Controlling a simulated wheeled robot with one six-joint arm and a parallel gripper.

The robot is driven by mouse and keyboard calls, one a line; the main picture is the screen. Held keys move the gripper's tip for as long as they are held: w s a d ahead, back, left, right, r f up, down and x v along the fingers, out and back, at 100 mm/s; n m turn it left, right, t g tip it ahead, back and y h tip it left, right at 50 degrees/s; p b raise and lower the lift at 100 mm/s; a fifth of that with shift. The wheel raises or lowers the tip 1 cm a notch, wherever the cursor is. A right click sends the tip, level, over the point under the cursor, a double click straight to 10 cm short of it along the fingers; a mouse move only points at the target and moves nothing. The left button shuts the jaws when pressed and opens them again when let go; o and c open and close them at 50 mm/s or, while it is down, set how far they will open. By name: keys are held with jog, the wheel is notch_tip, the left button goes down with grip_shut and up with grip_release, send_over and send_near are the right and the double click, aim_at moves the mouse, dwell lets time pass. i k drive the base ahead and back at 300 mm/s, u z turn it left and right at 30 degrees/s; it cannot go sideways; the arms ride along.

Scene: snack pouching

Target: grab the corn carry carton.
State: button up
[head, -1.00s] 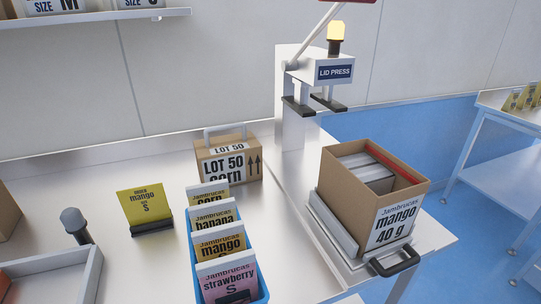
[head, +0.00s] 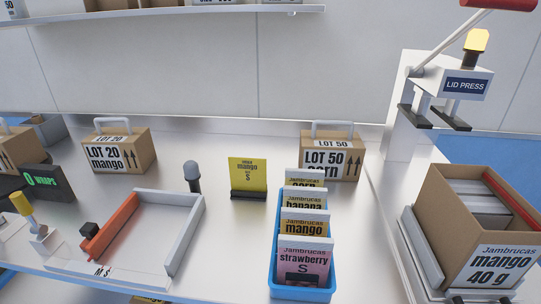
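The corn carry carton (head: 345,165) is a brown box with a white label reading "LOT 50 corn" and up arrows. A pale handle (head: 333,128) arches over its top. It stands upright at the back of the steel table, right of centre in the head view. The pouch cards in the blue bin hide its lower left part. My gripper is not in view.
A blue bin (head: 304,291) of upright pouch cards stands in front of the carton. A yellow mango card (head: 248,174) stands to its left, the lid press (head: 465,87) and an open mango box (head: 440,211) to its right. A LOT 20 mango carton (head: 117,152) stands at the back left.

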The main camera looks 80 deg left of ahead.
aim_at(342, 154)
jog(key=u, duration=1.95)
